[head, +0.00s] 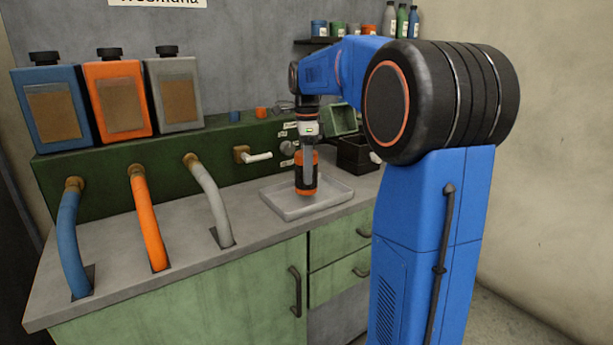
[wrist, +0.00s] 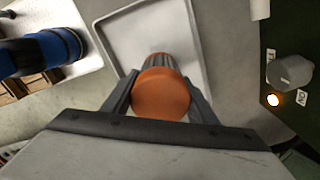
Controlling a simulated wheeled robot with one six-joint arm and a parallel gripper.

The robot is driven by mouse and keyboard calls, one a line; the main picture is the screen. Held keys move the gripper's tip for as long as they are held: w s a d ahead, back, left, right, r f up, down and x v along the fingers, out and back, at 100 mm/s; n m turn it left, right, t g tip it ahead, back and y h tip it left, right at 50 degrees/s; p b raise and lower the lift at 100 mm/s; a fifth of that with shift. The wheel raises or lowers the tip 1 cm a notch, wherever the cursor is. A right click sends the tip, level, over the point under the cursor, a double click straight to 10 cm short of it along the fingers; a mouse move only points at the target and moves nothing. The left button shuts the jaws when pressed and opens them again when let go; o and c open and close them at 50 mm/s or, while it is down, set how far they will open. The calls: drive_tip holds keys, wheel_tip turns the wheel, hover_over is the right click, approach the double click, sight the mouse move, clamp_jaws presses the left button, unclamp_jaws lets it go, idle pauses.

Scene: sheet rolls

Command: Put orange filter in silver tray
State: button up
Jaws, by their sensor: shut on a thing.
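The orange filter (head: 299,185), a cylinder with a dark middle band, is upright over the silver tray (head: 332,195). My gripper (head: 309,172) is shut on it from above. In the wrist view the filter's orange top (wrist: 162,95) sits between the two dark fingers, with the pale tray (wrist: 150,25) beneath and beyond it. The filter's lower end is at or just above the tray floor; I cannot tell whether it touches. The tray is otherwise empty where it shows.
Blue, orange and grey hoses (head: 149,225) rise from the counter at left, below several jugs (head: 118,100). A tap (head: 252,155) and a knob (wrist: 290,72) are behind the tray. A dark bin (head: 355,155) stands right of it. The counter front is clear.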

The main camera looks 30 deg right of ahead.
drive_tip(key=shift+f, duration=1.05)
drive_tip(key=shift+f, duration=0.1)
drive_tip(key=o, duration=1.3)
drive_tip(key=shift+c, duration=0.2)
wheel_tip(320, 180, up, 12)
drive_tip(key=shift+r, duration=0.1)
drive_tip(key=s+a+f+n+t, duration=0.1)
drive_tip(key=s+a+f+n, duration=0.4)
drive_tip(key=s, duration=0.5)
drive_tip(key=s+a+f+n+t, duration=0.2)
drive_tip(key=s+a+f+n, duration=0.3)
drive_tip(key=s+f+n, duration=0.5)
drive_tip(key=s+a+f+n+t, duration=0.1)
drive_tip(key=s+a+f+n, duration=0.5)
drive_tip(key=s, duration=0.5)
wheel_tip(320, 180, down, 3)
drive_tip(key=shift+n+t, duration=0.4)
drive_tip(key=shift+n, duration=0.7)
